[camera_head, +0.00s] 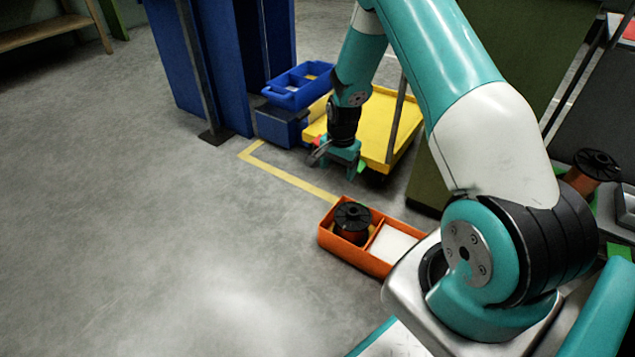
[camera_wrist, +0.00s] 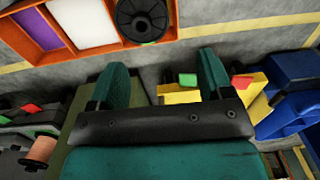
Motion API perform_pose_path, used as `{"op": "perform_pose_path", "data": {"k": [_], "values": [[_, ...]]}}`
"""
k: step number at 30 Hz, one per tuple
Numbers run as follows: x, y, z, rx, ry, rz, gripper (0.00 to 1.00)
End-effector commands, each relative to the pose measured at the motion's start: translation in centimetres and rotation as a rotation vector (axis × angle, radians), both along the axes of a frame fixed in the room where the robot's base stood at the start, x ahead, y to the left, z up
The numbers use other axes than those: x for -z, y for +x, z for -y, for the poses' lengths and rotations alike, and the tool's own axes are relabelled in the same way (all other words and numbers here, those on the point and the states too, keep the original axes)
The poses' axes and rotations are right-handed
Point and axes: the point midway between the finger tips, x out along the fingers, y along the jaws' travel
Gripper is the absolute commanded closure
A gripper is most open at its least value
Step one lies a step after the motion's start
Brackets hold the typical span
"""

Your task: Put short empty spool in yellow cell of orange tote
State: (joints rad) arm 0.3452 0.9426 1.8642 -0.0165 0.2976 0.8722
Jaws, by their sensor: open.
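The orange tote (camera_head: 347,260) stands on the floor at centre, partly hidden by my arm; it also shows at the top left of the wrist view (camera_wrist: 88,50). A black-flanged spool (camera_head: 352,213) with a reddish-brown middle stands upright in its left cell; its round black top shows in the wrist view (camera_wrist: 143,14). The other cells show a white floor (camera_wrist: 82,22) and a purple floor (camera_wrist: 38,30). My gripper (camera_head: 337,163) is open and empty, above the floor beyond the tote; its fingers show in the wrist view (camera_wrist: 160,80).
A yellow platform cart (camera_head: 375,125) stands behind my gripper. A blue divided tote (camera_head: 297,88) sits left of it, beside blue cabinets (camera_head: 215,65). Another copper-wound spool (camera_head: 588,172) is at the right. The floor at left is clear.

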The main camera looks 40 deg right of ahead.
Motion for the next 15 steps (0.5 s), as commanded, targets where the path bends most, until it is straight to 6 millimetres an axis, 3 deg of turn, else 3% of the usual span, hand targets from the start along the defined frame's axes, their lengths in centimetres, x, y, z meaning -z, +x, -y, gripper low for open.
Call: {"op": "perform_pose_path", "data": {"k": [1, 3, 7, 12, 15], "values": [[-3.6, 0.7, -2.7, -0.111, 0.016, 0.03, 0.27], [-8.2, 0.5, -7.0, -0.289, 0.049, 0.056, 0.27], [-16.0, -2.4, -14.7, -0.636, 0.104, 0.11, 0.27], [-24.0, -9.9, -23.1, -1.106, 0.163, 0.188, 0.27], [-27.0, -15.3, -26.4, -1.365, 0.187, 0.232, 0.27]]}}
